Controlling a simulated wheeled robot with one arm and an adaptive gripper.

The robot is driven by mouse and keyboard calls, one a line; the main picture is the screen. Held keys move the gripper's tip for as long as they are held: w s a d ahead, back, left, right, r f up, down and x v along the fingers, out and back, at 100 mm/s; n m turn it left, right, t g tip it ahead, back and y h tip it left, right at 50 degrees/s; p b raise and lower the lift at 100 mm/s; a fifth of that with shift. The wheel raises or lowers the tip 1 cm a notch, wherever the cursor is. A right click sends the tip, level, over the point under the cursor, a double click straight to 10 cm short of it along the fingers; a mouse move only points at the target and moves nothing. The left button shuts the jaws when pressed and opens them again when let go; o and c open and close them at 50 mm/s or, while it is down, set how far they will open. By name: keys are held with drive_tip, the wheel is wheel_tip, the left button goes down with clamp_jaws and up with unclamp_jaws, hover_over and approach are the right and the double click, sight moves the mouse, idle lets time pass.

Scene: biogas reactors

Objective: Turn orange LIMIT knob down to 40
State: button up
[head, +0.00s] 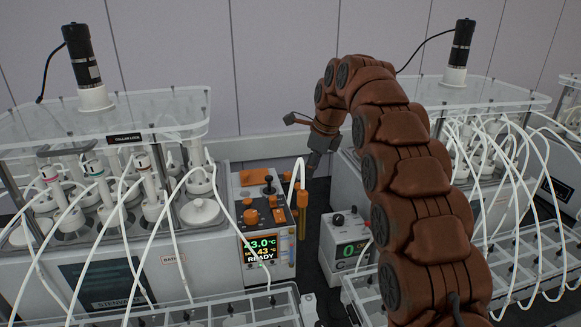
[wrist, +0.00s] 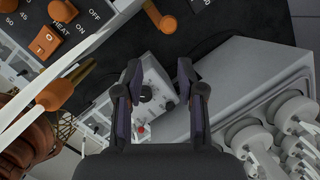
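The heater control panel (head: 264,240) is on the front right of the left reactor; its display reads 43.0 °C, SET 43, READY. Orange knobs (head: 250,217) sit above the display, but no LIMIT label is legible. In the wrist view, an orange knob (wrist: 62,10) is at the top left near HEAT, ON and OFF markings, with an orange rocker switch (wrist: 45,42) below it. I cannot tell which knob is LIMIT or its setting. My gripper (wrist: 158,72) is open and empty, off to the right of the panel; in the head view it (head: 314,165) hangs behind the panel's right side.
A white box (head: 347,245) with a black knob and green display stands right of the panel; it shows between my fingers in the wrist view (wrist: 155,80). White tubes (head: 296,180) arch near the panel. A second reactor (head: 470,100) stands at the right.

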sight(289, 174)
drive_tip(key=w+a+m+p, duration=0.2)
drive_tip(key=w+a+m, duration=0.25)
drive_tip(key=w, duration=0.25)
drive_tip(key=shift+t+y, duration=0.4)
drive_tip(key=shift+t, duration=0.1)
drive_tip(key=shift+d+p+x, duration=0.2)
drive_tip(key=shift+p+x, duration=0.35)
drive_tip(key=shift+x, duration=1.3)
drive_tip(key=shift+d+p+x, duration=0.2)
drive_tip(key=shift+p+x, duration=0.35)
drive_tip(key=shift+x, duration=1.3)
drive_tip(key=shift+w+f, duration=0.1)
drive_tip(key=shift+w, duration=0.05)
clamp_jaws()
